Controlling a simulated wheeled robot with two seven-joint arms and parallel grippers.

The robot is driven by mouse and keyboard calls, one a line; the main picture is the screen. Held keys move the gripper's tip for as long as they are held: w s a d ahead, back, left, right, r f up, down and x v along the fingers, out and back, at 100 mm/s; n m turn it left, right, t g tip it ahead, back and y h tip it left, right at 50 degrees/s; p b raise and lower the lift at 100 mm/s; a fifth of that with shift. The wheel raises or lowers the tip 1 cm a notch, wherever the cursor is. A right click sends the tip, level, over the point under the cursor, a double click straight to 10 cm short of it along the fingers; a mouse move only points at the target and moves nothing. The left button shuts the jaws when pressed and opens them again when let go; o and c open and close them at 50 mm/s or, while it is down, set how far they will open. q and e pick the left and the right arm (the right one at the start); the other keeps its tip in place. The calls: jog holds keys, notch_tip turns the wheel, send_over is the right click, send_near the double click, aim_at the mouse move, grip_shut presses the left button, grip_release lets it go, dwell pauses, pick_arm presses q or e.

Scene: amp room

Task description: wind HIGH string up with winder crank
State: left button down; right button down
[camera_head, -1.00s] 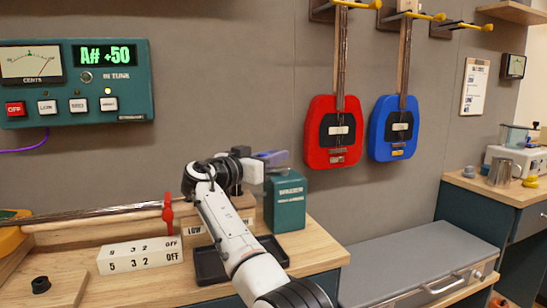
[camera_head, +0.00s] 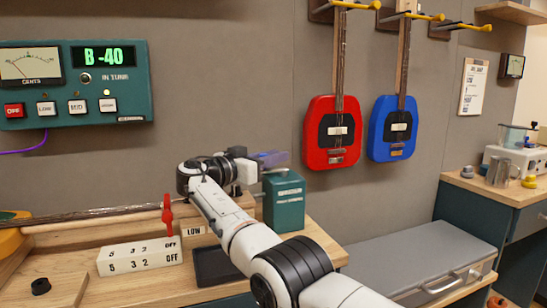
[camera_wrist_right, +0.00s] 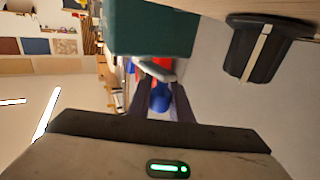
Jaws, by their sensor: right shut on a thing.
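My right gripper (camera_head: 272,158) reaches in above the wooden headstock, its dark fingers pointing right. In the right wrist view its fingers (camera_wrist_right: 160,100) are close around a small pale grey piece (camera_wrist_right: 158,70), perhaps part of the winder crank; the rest of the held thing is hidden. The green tuner (camera_head: 75,82) reads "B -40", with the lamp above its rightmost button lit. The instrument neck (camera_head: 95,215) lies across the bench with a red clamp (camera_head: 168,212) on it. A LOW label (camera_head: 194,231) shows; the HIGH string's post is hidden behind my arm. My left gripper is out of view.
A teal box (camera_head: 284,203) stands close below my right gripper. A dark tray (camera_head: 212,266) and a white numbered block (camera_head: 140,256) are on the bench. Red (camera_head: 331,132) and blue (camera_head: 396,128) guitars hang on the wall.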

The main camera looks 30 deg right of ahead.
jog(key=shift+d, duration=0.1)
jog(key=c, duration=1.6)
grip_release()
jog(key=shift+a, duration=0.55)
jog(key=v, duration=0.8)
jog(key=shift+s+a, duration=0.1)
jog(key=shift+a, duration=0.15)
jog(key=shift+s+a, duration=0.15)
jog(key=shift+a, duration=0.2)
